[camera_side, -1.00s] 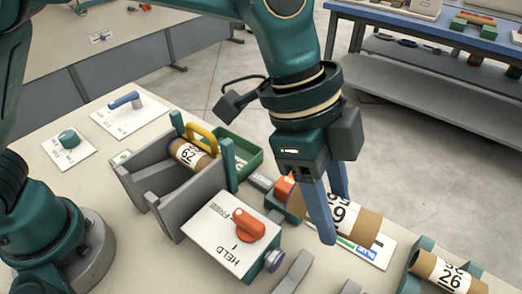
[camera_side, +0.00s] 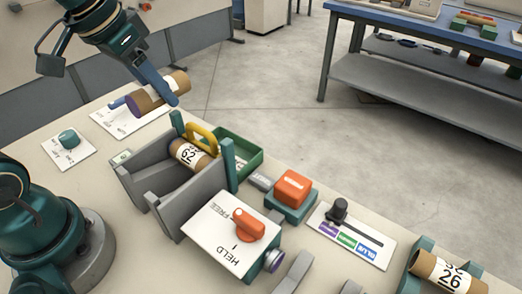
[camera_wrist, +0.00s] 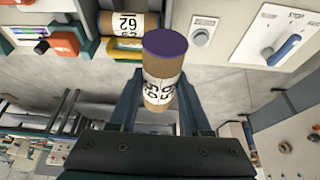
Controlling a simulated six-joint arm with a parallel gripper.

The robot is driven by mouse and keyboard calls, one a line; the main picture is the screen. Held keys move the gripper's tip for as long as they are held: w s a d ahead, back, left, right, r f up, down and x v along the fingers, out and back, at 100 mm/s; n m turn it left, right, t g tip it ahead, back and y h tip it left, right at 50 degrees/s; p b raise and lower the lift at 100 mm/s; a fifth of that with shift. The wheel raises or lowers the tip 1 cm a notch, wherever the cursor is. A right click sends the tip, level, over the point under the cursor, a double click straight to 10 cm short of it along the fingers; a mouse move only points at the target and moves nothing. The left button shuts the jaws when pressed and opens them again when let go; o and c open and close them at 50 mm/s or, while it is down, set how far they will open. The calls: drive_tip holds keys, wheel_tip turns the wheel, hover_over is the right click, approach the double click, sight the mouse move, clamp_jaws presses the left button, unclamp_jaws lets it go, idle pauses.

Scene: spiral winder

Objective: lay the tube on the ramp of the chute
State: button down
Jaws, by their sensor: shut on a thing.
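My gripper (camera_side: 170,97) is shut on a brown cardboard tube (camera_side: 145,101) at the back left in the side view, held over the panel with a blue lever. In the wrist view the tube (camera_wrist: 160,72) shows a purple end and a white numbered label, between both fingers (camera_wrist: 159,95). The grey two-walled frame (camera_side: 205,192), which looks like the chute, stands to the right of and nearer than the tube. Another tube (camera_side: 183,150), marked 62, lies between its walls by a yellow handle (camera_side: 203,134). The ramp surface is mostly hidden by the near wall.
The HELD/FREE panel with an orange knob (camera_side: 249,224) adjoins the chute. A green tray (camera_side: 243,158) is behind it. An orange block (camera_side: 293,187), a slider panel (camera_side: 350,238) and a tube marked 26 (camera_side: 448,272) stand to the right.

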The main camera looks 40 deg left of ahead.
sight(132, 94)
drive_tip(key=m, duration=0.1)
drive_tip(key=s+m+h, duration=0.1)
drive_tip(key=m, duration=0.1)
drive_tip(key=s+m, duration=0.1)
drive_tip(key=m, duration=0.1)
drive_tip(key=shift+d+g+h, duration=0.3)
drive_tip(key=shift+d+h, duration=0.05)
drive_tip(key=shift+h, duration=0.05)
drive_tip(key=m, duration=0.1)
drive_tip(key=s+m+h, duration=0.1)
drive_tip(key=m, duration=0.2)
drive_tip(key=m+g, duration=0.1)
drive_tip(key=s+m+h, duration=0.1)
drive_tip(key=shift+a+r+m, duration=0.2)
drive_tip(key=shift+a+m, duration=0.1)
drive_tip(key=s+a+r+m+g, duration=0.2)
drive_tip(key=s+a+m+g, duration=0.15)
drive_tip(key=a+m, duration=0.25)
drive_tip(key=w+d+f, duration=0.3)
drive_tip(key=d+f, duration=0.7)
drive_tip(key=d, duration=0.1)
drive_tip(key=shift+f+t, duration=0.35)
drive_tip(key=shift+d+f+h, duration=0.1)
drive_tip(key=shift+f+h, duration=0.1)
drive_tip(key=shift+h, duration=0.1)
